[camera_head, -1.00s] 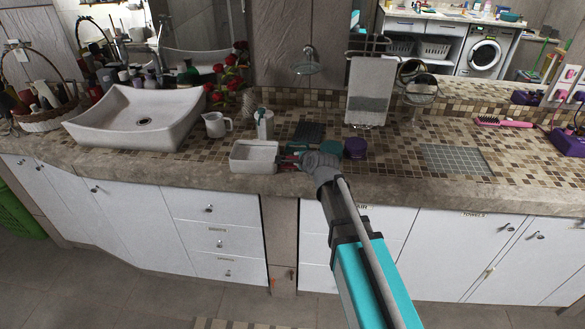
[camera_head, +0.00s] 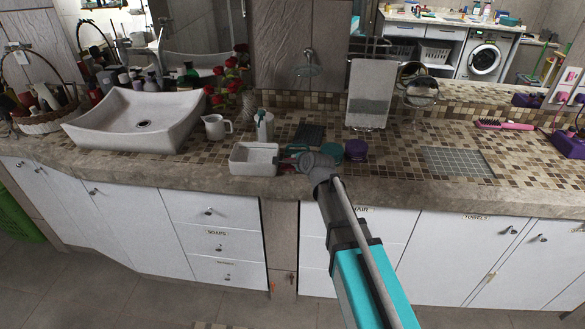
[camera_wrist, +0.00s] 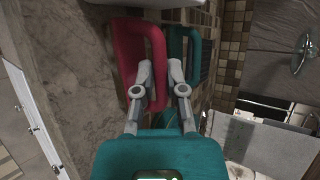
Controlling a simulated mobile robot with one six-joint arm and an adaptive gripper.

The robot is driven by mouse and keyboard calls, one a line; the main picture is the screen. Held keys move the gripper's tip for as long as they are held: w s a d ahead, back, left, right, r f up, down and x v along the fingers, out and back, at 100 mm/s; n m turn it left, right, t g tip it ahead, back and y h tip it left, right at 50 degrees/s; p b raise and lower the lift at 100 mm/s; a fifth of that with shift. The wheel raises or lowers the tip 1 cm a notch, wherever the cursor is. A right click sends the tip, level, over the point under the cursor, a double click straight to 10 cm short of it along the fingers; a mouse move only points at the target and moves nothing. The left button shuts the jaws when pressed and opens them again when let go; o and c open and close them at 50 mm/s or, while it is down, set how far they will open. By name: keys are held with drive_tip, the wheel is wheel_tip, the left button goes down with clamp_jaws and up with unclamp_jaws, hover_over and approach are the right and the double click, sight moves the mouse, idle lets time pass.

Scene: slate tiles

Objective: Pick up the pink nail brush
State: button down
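The pink nail brush (camera_wrist: 126,50), with a looped handle, lies in front of my gripper in the wrist view. My gripper (camera_wrist: 160,68) has one finger inside the loop and the other outside it. The fingers are close together on the handle bar, with little or no gap showing. A teal brush of similar shape (camera_wrist: 178,45) is just to the right, behind the right finger. In the head view my gripper (camera_head: 287,161) is low over the counter, just right of the white dish; my wrist hides most of the pink brush there.
The white rectangular dish (camera_head: 253,159) is close on the left. A teal round item (camera_head: 356,150) and a purple jar (camera_head: 357,148) stand close on the right. A dispenser (camera_head: 264,124) and a towel stand (camera_head: 370,95) are behind.

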drive_tip(key=shift+r, duration=0.15)
idle(0.4)
wheel_tip(320, 180, up, 2)
drive_tip(key=shift+p, duration=1.2)
drive_tip(key=a+r+p+v, duration=0.1)
drive_tip(key=p+v, duration=0.9)
drive_tip(key=v, duration=0.7)
drive_tip(key=shift+a+r+p, duration=0.25)
drive_tip(key=shift+r+p, duration=0.1)
drive_tip(key=shift+r, duration=0.15)
drive_tip(key=w+a+m+h, duration=0.1)
drive_tip(key=w+a, duration=0.2)
drive_tip(key=a, duration=1)
drive_tip(key=shift+w+a+r+p, duration=0.25)
drive_tip(key=shift+a+r+p, duration=0.05)
drive_tip(key=shift+a, duration=0.05)
